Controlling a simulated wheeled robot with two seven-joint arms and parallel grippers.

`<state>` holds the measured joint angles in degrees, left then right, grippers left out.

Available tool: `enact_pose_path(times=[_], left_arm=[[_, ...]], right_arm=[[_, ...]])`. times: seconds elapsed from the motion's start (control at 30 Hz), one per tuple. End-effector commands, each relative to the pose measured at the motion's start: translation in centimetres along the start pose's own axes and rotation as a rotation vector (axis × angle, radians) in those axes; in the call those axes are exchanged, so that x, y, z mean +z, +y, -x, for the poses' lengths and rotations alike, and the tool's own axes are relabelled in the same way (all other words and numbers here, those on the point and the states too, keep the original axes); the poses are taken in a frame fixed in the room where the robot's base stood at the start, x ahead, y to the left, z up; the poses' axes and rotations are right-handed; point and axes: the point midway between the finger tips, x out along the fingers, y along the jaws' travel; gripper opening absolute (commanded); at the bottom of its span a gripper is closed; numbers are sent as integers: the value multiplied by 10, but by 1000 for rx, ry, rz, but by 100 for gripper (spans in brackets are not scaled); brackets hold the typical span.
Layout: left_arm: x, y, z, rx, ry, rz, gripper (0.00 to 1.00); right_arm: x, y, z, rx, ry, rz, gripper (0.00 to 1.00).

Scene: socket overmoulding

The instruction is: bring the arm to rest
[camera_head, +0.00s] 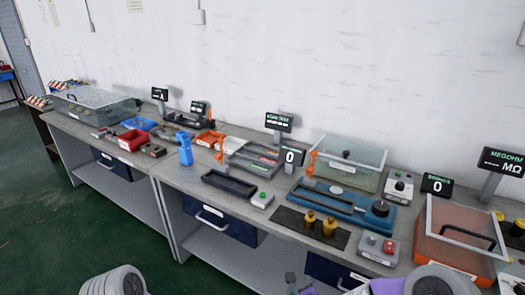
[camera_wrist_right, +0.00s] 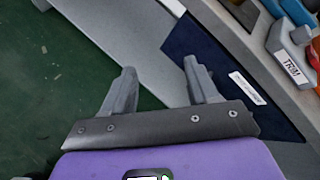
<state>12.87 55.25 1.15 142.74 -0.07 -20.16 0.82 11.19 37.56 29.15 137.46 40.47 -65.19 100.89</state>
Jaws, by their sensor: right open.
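My right gripper (camera_wrist_right: 158,80) is open in the right wrist view, with its two grey fingers apart and nothing between them. Behind the fingers are the green floor and the bench's lower shelf and dark blue drawer front. In the head view, a small part of the right gripper (camera_head: 298,285) shows at the bottom edge, in front of the bench. A rounded grey part of my right arm shows at the bottom right. A similar arm part of mine shows at the bottom left; the left gripper is not in view.
A long grey workbench (camera_head: 175,165) runs along the wall. Green floor (camera_head: 60,220) is clear at left.

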Motion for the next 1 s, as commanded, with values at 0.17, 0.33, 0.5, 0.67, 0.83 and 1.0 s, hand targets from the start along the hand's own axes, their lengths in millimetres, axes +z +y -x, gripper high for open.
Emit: enact_pose_path(times=[0.17, 0.33, 0.5, 0.67, 0.83, 1.0], left_arm=[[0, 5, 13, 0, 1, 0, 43], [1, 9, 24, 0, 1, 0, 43], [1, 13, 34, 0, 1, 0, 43], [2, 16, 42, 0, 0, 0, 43], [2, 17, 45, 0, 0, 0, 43], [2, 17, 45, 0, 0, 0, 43]], right_arm=[[-40, 39, -6, 217, 7, 482, 59], [-91, 80, 5, 473, -75, 997, 59], [-147, 112, 34, 740, -261, 1471, 59], [-192, 130, 67, 942, -491, 1794, 59], [-217, 137, 88, 1048, -661, 1957, 59], [-221, 138, 92, 1064, -695, 1985, 59]])
